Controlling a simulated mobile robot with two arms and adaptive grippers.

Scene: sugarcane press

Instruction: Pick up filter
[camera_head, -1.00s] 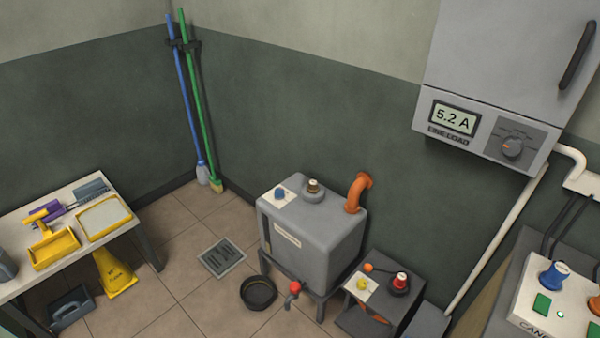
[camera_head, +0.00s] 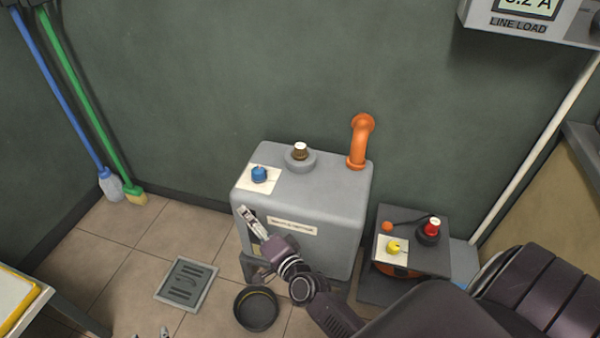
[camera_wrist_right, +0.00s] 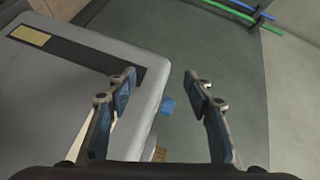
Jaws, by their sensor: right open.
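I cannot tell for sure which thing is the filter. A yellow-framed pale panel (camera_head: 14,303) lies on the side table, cut off at the left edge. On the grey tank (camera_head: 342,213) are a blue knob-like part (camera_head: 259,174) on a white card and a brown, white-topped cap (camera_head: 299,150). My right gripper (camera_head: 246,243) is open and empty at the tank's front left. In the right wrist view its fingers (camera_wrist_right: 161,88) stand apart, with the blue part (camera_wrist_right: 167,105) seen beyond the gap. Two separated tips of my left gripper (camera_head: 152,334) show at the bottom edge.
A black round pan (camera_head: 256,325) and a floor drain (camera_head: 186,284) are on the tiles. An orange pipe (camera_head: 358,142) rises from the tank. A small stand (camera_head: 457,262) at its right carries red and yellow parts. Brooms (camera_head: 87,120) lean at the left corner.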

